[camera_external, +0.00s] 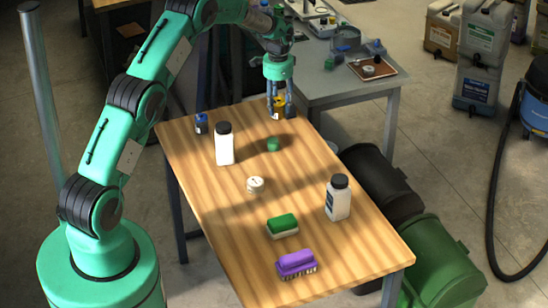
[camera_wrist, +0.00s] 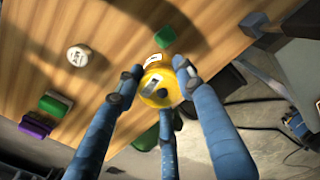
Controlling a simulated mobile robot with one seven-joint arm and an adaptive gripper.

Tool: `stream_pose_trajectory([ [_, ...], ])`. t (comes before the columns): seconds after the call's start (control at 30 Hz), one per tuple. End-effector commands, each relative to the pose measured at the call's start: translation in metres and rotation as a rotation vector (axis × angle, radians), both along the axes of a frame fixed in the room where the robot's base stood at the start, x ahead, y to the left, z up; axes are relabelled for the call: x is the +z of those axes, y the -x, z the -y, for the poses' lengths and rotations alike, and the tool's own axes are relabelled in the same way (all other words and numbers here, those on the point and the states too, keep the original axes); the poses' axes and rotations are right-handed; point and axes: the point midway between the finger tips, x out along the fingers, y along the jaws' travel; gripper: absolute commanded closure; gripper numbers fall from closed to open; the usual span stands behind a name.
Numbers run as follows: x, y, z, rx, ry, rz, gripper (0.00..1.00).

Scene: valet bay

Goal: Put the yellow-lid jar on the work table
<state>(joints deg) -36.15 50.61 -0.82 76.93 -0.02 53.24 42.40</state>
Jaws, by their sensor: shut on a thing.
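The yellow-lid jar (camera_wrist: 156,88) is between the blue fingers of my gripper (camera_wrist: 158,80) in the wrist view, its yellow lid facing the camera. In the external view my gripper (camera_external: 279,110) points down at the far end of the wooden table (camera_external: 330,245), shut on the jar (camera_external: 277,101). The fingers partly hide the jar there. I cannot tell whether its bottom touches the tabletop.
A grey table (camera_external: 335,88) stands behind.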

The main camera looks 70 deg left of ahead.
Motion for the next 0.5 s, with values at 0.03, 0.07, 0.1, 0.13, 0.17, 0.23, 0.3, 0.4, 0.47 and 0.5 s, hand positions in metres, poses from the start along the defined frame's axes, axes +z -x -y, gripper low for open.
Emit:
stream_pose_trajectory([
  [0.03, 0.002, 0.003, 0.018, -0.007, 0.001, -0.002, 0.84],
  [0.07, 0.002, 0.004, 0.027, -0.009, 0.001, -0.001, 0.84],
  [0.1, 0.002, 0.007, 0.039, -0.011, 0.002, -0.002, 0.84],
  [0.13, 0.002, 0.009, 0.048, -0.013, 0.001, -0.001, 0.84],
  [0.17, 0.002, 0.011, 0.057, -0.015, 0.001, -0.001, 0.84],
  [0.23, 0.002, 0.017, 0.078, -0.019, 0.001, -0.001, 0.84],
  [0.3, 0.002, 0.024, 0.099, -0.024, 0.001, -0.001, 0.84],
  [0.4, 0.002, 0.036, 0.129, -0.031, 0.001, -0.001, 0.84],
  [0.47, 0.002, 0.044, 0.146, -0.033, 0.001, -0.001, 0.84],
  [0.5, 0.002, 0.05, 0.158, -0.036, 0.002, -0.002, 0.84],
])
